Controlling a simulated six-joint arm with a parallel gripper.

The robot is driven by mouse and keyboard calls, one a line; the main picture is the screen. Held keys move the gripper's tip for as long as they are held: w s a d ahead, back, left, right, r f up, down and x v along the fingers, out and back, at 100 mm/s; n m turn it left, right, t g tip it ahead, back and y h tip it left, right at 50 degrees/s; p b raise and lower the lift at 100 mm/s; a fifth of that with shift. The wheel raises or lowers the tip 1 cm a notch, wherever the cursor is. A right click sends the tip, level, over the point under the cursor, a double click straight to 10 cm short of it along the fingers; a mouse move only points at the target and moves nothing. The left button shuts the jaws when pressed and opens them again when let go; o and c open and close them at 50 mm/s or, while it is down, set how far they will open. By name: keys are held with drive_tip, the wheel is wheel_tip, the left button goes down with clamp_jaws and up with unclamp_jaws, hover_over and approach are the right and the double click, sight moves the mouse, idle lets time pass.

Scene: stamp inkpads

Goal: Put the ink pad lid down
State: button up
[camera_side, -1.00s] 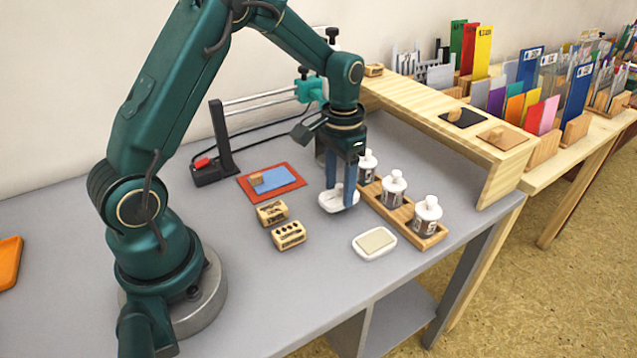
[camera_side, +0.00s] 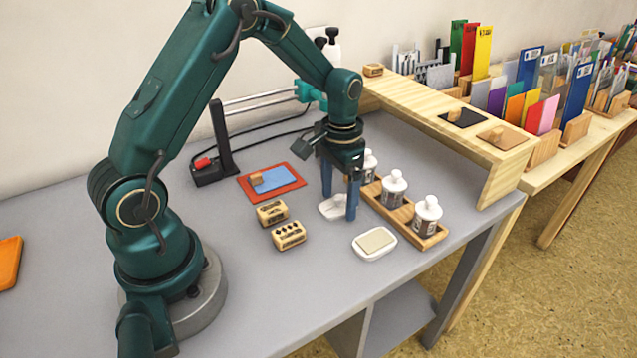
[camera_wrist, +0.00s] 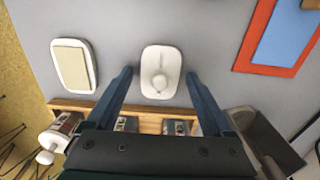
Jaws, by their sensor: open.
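The white ink pad lid (camera_side: 333,208) with its knob lies on the grey table; it also shows in the wrist view (camera_wrist: 161,73). My gripper (camera_side: 339,205) is open above it, with one finger to each side; in the wrist view the fingers (camera_wrist: 160,75) stand apart with a gap to the lid on both sides. The open ink pad (camera_side: 374,243), a white tray with a beige pad, sits apart from the lid, nearer the table's front edge; it also shows in the wrist view (camera_wrist: 73,65).
A wooden rack (camera_side: 407,217) with several white-capped bottles stands close to the right of the lid. Two small wooden blocks (camera_side: 280,225) lie to the left. A red-bordered blue mat (camera_side: 290,178) with a stamp lies behind them. The table front is clear.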

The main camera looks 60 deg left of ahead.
sight(339, 196)
wheel_tip(339, 196, up, 11)
drive_tip(key=s+d+r+t, duration=0.3)
drive_tip(key=s+d+r, duration=0.1)
drive_tip(key=s+r, duration=0.25)
drive_tip(key=s+d+f+t, duration=0.2)
drive_tip(key=s+d, duration=0.1)
drive_tip(key=s, duration=0.6)
drive_tip(key=shift+d+t, duration=0.3)
